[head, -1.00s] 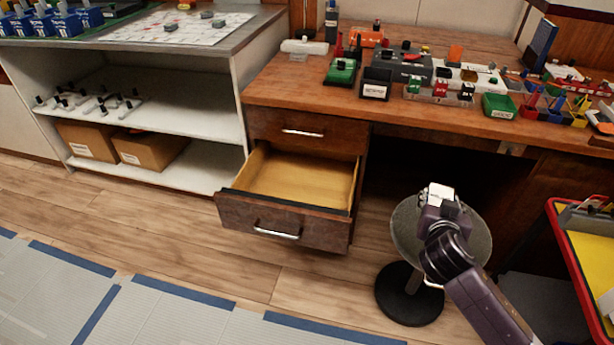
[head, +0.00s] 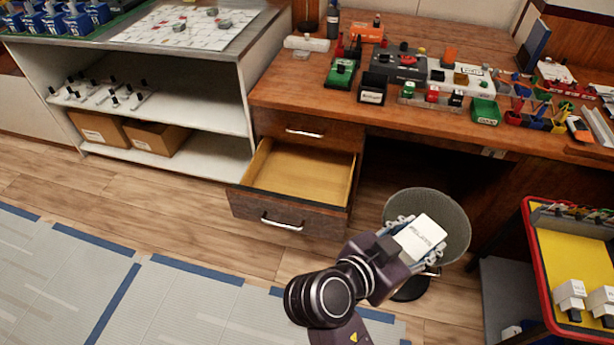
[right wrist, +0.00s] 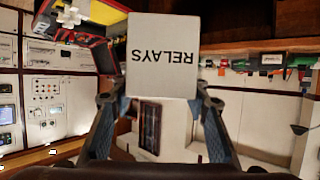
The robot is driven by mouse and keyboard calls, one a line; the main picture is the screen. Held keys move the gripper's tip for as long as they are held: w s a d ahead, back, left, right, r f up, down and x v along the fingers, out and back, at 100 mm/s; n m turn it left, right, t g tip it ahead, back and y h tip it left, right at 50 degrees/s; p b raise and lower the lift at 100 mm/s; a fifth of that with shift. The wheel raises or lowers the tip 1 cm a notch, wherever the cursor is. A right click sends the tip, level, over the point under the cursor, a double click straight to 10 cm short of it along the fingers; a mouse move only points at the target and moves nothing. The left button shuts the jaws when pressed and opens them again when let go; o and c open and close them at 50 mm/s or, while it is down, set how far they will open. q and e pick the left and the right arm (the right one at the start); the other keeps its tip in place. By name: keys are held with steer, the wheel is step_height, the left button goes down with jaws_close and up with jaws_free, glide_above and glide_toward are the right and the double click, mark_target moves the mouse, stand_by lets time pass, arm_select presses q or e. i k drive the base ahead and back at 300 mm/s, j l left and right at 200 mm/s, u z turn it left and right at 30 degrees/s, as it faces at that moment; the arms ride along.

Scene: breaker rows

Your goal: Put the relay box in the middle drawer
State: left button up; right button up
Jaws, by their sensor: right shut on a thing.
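The relay box (head: 421,237) is a small white box. My right gripper (head: 408,243) is shut on it and holds it in the air in front of the round stool. In the right wrist view the relay box (right wrist: 162,62) sits between the two fingers (right wrist: 160,108), its RELAYS label upside down. The middle drawer (head: 300,178) is pulled open under the desk, left of the box, and its visible inside is empty. My left gripper is not in view.
A round stool (head: 455,225) stands behind my right gripper. The desk top (head: 290,85) holds bins and electrical parts. The top drawer (head: 305,132) is shut. A red-rimmed yellow tray (head: 570,255) is at the right. Floor in front of the drawer is clear.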

mark_target(313, 194)
steer(key=i+j+z, duration=0.15)
steer(key=z, duration=0.25)
steer(key=i+j+z, duration=0.1)
steer(key=j+z, duration=0.3)
steer(key=i+j+z, duration=0.1)
steer(key=j+z, duration=0.6)
steer(key=j, duration=1.05)
steer(key=j+z, duration=0.25)
steer(key=j, duration=1.9)
steer(key=k+j, duration=0.1)
steer(key=j, duration=0.65)
